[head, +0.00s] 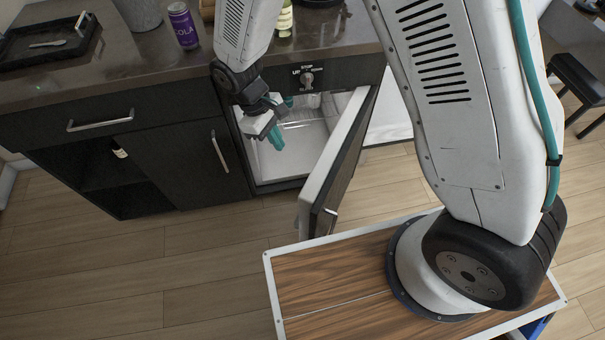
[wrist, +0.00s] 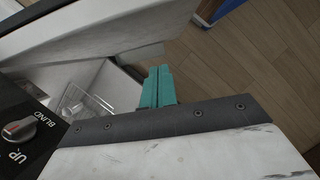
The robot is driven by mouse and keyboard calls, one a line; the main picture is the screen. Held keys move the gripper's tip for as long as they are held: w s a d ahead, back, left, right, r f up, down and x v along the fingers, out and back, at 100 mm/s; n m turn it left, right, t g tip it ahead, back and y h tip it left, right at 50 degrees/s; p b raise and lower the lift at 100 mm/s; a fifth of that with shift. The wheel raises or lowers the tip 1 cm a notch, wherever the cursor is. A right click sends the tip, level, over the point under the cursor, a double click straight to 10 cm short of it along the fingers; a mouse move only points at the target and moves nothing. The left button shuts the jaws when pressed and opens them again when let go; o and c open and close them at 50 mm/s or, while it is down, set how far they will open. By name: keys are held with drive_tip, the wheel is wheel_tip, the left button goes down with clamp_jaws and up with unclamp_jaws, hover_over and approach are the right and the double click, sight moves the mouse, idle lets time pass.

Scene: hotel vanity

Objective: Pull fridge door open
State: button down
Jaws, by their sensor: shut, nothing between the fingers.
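The fridge door (head: 338,160) stands open, swung out toward my base, with its pale inner edge facing left. The fridge interior (head: 295,140) shows white behind it, with a wire or clear shelf inside. My gripper (head: 277,138), with teal fingers, is at the fridge opening, to the left of the door and apart from it. In the wrist view its fingers (wrist: 157,88) are together and empty. The door's pale inner side (wrist: 120,35) crosses the top of that view, beyond the fingertips. The door's handle is only partly visible at its outer side.
A dark counter (head: 135,55) runs above, holding a purple cola can (head: 183,26) and a black tray (head: 50,42). A switch knob (head: 307,79) sits above the fridge. Cabinets stand to the left. The wooden floor (head: 130,260) in front is clear.

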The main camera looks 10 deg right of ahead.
drive_tip(key=s+d+f, duration=0.5)
drive_tip(key=f, duration=0.6)
drive_tip(key=shift+d, duration=0.2)
drive_tip(key=shift+s, duration=0.15)
